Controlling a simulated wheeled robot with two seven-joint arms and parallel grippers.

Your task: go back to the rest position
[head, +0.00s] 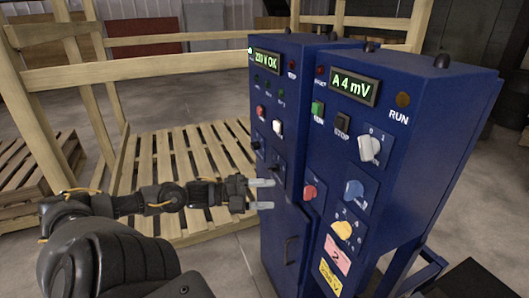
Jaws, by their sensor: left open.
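My left gripper (262,194) comes in from the left in the head view. Its two pale fingers are apart, with nothing visible between them. The fingertips point right, in front of the left blue cabinet (262,225), near its lower switches; whether they touch it I cannot tell. My right gripper does not show.
The right blue cabinet (400,205) carries a display reading "A 4 mV" (354,86), a red knob (309,192) and other knobs. A wooden pallet (180,155) and timber frame stand behind my arm.

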